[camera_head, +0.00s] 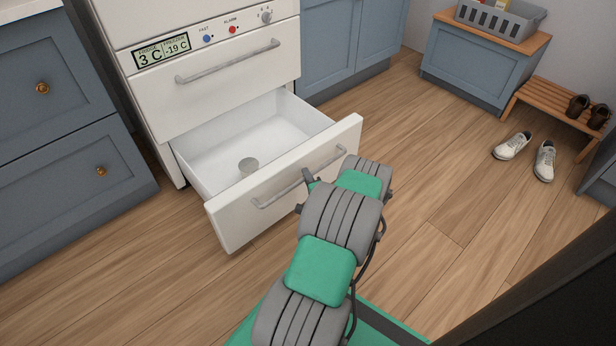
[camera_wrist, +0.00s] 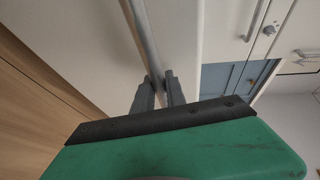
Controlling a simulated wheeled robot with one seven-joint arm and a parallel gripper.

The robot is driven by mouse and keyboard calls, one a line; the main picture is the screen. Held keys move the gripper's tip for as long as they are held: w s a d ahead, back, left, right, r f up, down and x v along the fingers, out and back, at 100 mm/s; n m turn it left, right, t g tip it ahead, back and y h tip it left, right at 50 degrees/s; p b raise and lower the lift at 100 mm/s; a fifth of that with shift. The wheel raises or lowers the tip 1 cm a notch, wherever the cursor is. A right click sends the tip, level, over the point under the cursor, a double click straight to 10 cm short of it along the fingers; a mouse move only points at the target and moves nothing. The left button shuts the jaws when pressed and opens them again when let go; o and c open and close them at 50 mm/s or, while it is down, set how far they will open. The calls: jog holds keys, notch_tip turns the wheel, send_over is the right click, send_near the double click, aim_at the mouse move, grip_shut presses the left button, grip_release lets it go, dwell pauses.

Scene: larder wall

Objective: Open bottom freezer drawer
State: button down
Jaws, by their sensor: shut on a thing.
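The bottom freezer drawer (camera_head: 225,225) is white and stands pulled well out from the freezer. A grey bar handle (camera_head: 272,199) runs across the drawer front. My gripper (camera_head: 310,178) is at the right part of this handle; its fingers are mostly hidden behind my arm in the head view. In the wrist view my gripper (camera_wrist: 160,84) has its two dark fingers on either side of the handle bar (camera_wrist: 140,35), shut on it.
An upper white drawer (camera_head: 220,90) is closed, below a panel with a display (camera_head: 161,53) and knobs. Blue cabinets (camera_head: 60,130) stand at the left. White shoes (camera_head: 512,146) and a wooden bench (camera_head: 555,108) are at the right. The wooden floor (camera_head: 440,200) between is clear.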

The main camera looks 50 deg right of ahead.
jog(key=c, duration=1.4)
grip_release()
jog(key=shift+o, duration=0.2)
jog(key=p+v, duration=0.2)
jog(key=v, duration=0.5)
jog(key=shift+s+a, duration=0.2)
jog(key=shift+s, duration=0.1)
jog(key=shift+s, duration=0.15)
